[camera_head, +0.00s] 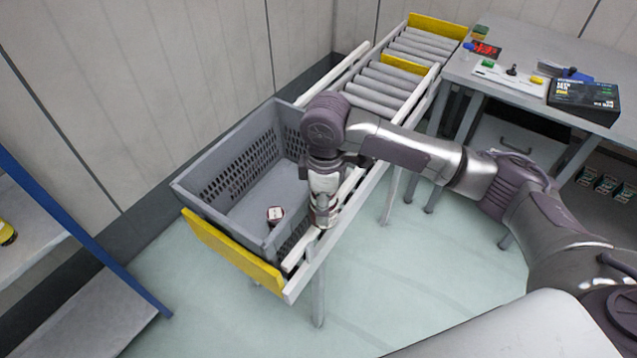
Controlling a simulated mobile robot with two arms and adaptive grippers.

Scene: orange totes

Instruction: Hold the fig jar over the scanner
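A small jar (275,214) with a pale top and dark red sides is at the near end of a grey crate (197,199); its label is too small to read, so I cannot tell if it is the fig jar. My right arm reaches in from the right. My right gripper (324,222) points down at the crate's right side, to the right of the jar and apart from it. Its fingers are too small and partly hidden to tell open from shut. My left gripper is out of view. I cannot clearly identify a scanner.
The crate sits on a roller conveyor (378,92) with a yellow end board (232,254). A grey table (540,45) at the upper right bears a black box (584,101) and small items. A shelf with a blue post (85,238) stands left. Open floor lies in front.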

